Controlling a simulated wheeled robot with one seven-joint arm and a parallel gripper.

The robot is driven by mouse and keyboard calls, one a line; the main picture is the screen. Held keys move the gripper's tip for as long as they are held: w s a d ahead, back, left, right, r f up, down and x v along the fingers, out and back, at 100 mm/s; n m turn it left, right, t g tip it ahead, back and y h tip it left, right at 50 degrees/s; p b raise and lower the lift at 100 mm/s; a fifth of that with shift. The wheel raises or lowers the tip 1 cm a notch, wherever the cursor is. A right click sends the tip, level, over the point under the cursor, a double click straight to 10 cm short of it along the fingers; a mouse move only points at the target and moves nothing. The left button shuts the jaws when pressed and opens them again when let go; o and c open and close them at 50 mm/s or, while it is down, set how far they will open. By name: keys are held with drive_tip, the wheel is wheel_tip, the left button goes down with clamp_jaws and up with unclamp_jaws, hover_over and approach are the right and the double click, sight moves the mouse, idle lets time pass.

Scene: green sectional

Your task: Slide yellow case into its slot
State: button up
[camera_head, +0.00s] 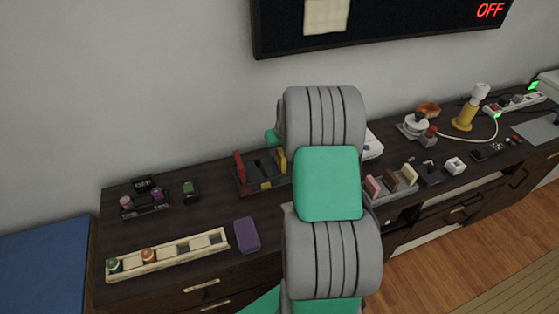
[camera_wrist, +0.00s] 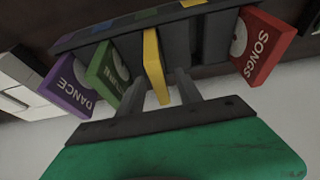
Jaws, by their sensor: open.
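The yellow case (camera_wrist: 154,65) stands in the dark slotted rack (camera_wrist: 220,22) in the wrist view, with its outer end sticking out toward my gripper. My gripper (camera_wrist: 159,84) is open, with one finger on each side of the yellow case; I cannot tell if either touches it. A green case (camera_wrist: 108,73) and a purple case marked DANCE (camera_wrist: 70,85) stand left of it. A red case marked SONGS (camera_wrist: 262,46) is at the right end. In the head view the yellow case (camera_head: 283,160) shows beside my arm, which hides part of the rack (camera_head: 265,187).
A second holder (camera_head: 391,197) with pink and brown cases stands right of my arm. A long cream tray (camera_head: 170,257) and a purple box (camera_head: 246,235) lie at the front left. The back wall is close behind the rack.

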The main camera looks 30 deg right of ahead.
drive_tip(key=shift+f+b, duration=0.25)
drive_tip(key=shift+b, duration=0.1)
drive_tip(key=shift+c, duration=0.3)
clamp_jaws()
idle(0.4)
idle(0.9)
